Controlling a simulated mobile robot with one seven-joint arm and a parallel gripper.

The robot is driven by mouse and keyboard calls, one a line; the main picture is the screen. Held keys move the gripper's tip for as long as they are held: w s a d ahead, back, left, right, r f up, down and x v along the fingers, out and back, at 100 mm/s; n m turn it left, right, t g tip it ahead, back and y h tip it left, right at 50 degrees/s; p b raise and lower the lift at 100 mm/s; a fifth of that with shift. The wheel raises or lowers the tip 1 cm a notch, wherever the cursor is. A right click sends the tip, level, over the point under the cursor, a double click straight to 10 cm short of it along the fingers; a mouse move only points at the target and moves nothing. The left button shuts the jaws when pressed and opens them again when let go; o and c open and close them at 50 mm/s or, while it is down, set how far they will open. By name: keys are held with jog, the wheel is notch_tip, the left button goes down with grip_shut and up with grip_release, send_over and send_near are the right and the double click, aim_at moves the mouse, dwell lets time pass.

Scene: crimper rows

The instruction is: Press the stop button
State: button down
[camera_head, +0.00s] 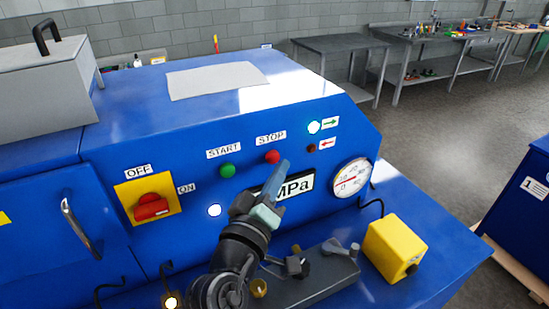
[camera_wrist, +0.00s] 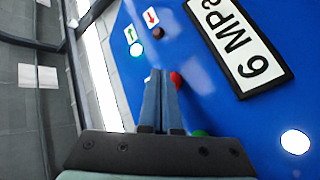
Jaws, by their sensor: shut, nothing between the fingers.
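The red stop button (camera_head: 272,157) sits under the STOP label (camera_head: 271,138) on the sloped blue machine panel. In the wrist view the red button (camera_wrist: 176,79) shows partly behind the tip of my gripper (camera_wrist: 161,72). My gripper (camera_head: 285,163) is shut and empty, its fingertips close to the button, just right of it in the head view. I cannot tell whether they touch it. The green start button (camera_head: 228,171) is to the left of the red one, and part of it (camera_wrist: 200,133) shows beside my fingers in the wrist view.
A red rotary switch (camera_head: 151,207) on a yellow plate is at the left of the panel. A round gauge (camera_head: 351,178) is at the right. An MPa display (camera_head: 297,187) lies partly behind my gripper. A yellow box (camera_head: 395,247) stands on the lower ledge.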

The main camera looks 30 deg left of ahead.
jog(key=shift+w+a, duration=0.25)
jog(key=shift+a, duration=0.1)
jog(key=shift+w+a+b, duration=0.3)
jog(key=shift+a+b, duration=0.1)
jog(key=shift+b, duration=0.15)
dwell(0.7)
jog(key=shift+d, duration=0.1)
jog(key=shift+s+d+p, duration=0.3)
jog(key=shift+s+d, duration=0.3)
jog(key=shift+d, duration=0.05)
jog(key=shift+s+d+p, duration=0.5)
jog(key=shift+s+d, duration=0.25)
jog(key=shift+d, duration=0.25)
jog(key=shift+s+d+p, duration=0.5)
jog(key=shift+s+d, duration=0.25)
jog(key=shift+d, duration=0.2)
